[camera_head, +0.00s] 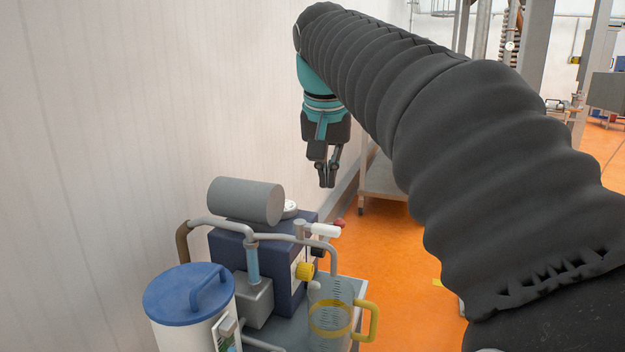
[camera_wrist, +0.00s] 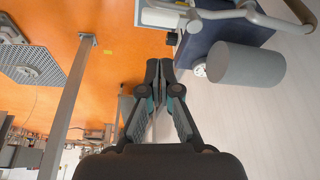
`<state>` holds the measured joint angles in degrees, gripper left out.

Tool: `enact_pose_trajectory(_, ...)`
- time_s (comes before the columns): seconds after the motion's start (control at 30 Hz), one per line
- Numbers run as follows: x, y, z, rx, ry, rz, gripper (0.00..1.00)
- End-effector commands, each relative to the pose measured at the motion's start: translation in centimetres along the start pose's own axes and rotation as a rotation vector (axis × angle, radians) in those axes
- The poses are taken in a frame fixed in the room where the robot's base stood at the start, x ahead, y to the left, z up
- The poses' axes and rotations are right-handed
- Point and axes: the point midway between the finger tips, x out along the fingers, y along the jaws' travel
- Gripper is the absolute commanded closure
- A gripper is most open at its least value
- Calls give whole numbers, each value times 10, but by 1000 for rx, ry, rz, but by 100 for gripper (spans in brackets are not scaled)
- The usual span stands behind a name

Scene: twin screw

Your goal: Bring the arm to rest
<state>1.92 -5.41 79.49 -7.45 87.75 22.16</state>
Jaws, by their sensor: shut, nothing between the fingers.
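My arm, in a black ribbed sleeve, reaches across the head view from the lower right to the upper middle. My gripper (camera_head: 327,184) hangs from its end, pointing down, beside the white wall. It is shut and empty, above and behind the blue machine, and seems to touch nothing. In the wrist view the two dark fingers of my gripper (camera_wrist: 159,66) meet at their tips with nothing between them.
A blue machine (camera_head: 283,262) with a grey cylinder (camera_head: 245,200) stands below left of the gripper. A blue-lidded white container (camera_head: 190,300) and a clear jug (camera_head: 330,315) with a yellow handle are in front. Orange floor (camera_head: 390,250) is clear to the right.

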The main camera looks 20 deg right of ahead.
Motion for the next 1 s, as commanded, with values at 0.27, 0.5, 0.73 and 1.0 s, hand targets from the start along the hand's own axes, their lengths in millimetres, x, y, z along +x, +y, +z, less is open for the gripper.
enact_pose_trajectory(0.27, 0, 0, 0, -1, 0, 0, 100)
enact_pose_trajectory(0.5, 9, 3, 24, -47, 11, -20, 100)
enact_pose_trajectory(0.73, 44, 13, 93, -167, 47, -74, 100)
enact_pose_trajectory(1.0, 104, 28, 184, -300, 100, -134, 100)
